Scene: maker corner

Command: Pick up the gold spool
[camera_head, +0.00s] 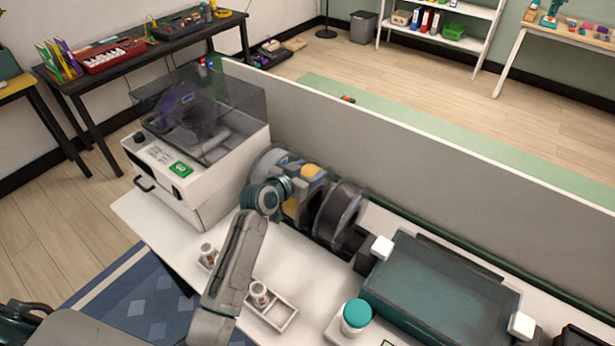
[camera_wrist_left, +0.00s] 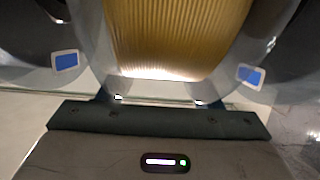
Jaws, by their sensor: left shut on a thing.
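The gold spool (camera_wrist_left: 175,35) fills the top of the left wrist view, with gold windings between clear grey flanges that carry blue labels. In the head view the gold spool (camera_head: 290,208) stands in the row of spools along the grey partition, mostly hidden by my left wrist. My left gripper (camera_head: 308,186) reaches in from the front and is shut on the gold spool. Its fingertips are hard to make out. I cannot tell whether the spool is clear of its support. My right gripper is not in view.
A white machine with a smoky lid (camera_head: 205,165) stands left of the spools. Dark spools (camera_head: 340,210) are close on the right. The grey partition (camera_head: 420,175) rises behind. A small tray (camera_head: 282,318), a teal-lidded jar (camera_head: 357,315) and a dark teal case (camera_head: 440,295) occupy the white bench.

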